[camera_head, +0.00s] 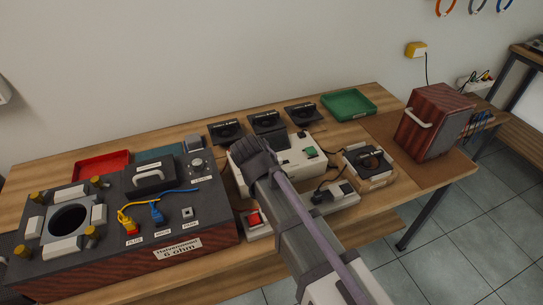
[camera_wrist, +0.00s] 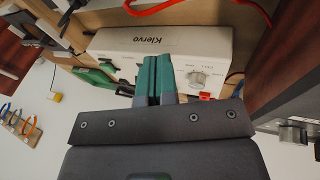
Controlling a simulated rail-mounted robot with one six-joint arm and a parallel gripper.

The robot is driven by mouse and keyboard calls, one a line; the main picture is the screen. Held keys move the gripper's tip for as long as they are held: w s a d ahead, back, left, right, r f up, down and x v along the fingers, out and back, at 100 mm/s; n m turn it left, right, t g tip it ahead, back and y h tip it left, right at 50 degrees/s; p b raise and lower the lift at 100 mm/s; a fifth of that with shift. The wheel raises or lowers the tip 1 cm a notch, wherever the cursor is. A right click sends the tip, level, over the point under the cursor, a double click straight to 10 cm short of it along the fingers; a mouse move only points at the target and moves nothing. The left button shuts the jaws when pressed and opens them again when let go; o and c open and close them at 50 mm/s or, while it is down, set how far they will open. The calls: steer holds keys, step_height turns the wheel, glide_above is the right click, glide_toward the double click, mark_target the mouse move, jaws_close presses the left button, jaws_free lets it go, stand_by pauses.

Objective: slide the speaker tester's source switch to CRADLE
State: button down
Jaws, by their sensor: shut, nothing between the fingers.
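The white box (camera_head: 300,153), which looks like the speaker tester, stands on the bench behind my gripper. In the wrist view the white box (camera_wrist: 150,42) shows upside down, with the name "Klervo" and a round knob (camera_wrist: 197,78) on its front. My gripper (camera_head: 252,150) covers the box's left part in the head view. In the wrist view my gripper (camera_wrist: 160,78) is shut and empty, its green fingertips overlapping the box's front. I cannot tell whether they touch it. I cannot make out the source switch or its position; the fingers hide part of the panel.
A dark crossover-like unit (camera_head: 140,225) with yellow and blue plugs fills the left. A small box with a red button (camera_head: 254,219) sits at the front edge. A black device (camera_head: 368,158) and a wooden speaker cabinet (camera_head: 432,122) stand right. A green tray (camera_head: 348,104) lies behind.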

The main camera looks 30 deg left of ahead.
steer(key=w+a+r+t, duration=0.2)
steer(key=a+t, duration=0.1)
steer(key=a, duration=0.5)
steer(key=shift+w+r+m+y, duration=0.15)
steer(key=shift+r+m+y, duration=0.15)
steer(key=shift+r+y, duration=0.1)
steer(key=shift+f, duration=0.15)
steer(key=b+x, duration=0.9)
steer(key=x, duration=0.1)
steer(key=shift+w+f, duration=0.1)
steer(key=shift+f, duration=0.35)
steer(key=w+d, duration=0.1)
steer(key=w+d+r+p, duration=0.1)
steer(key=shift+w+d, duration=0.2)
steer(key=shift+w, duration=0.15)
steer(key=shift+w+d, duration=0.1)
steer(key=shift+d, duration=0.05)
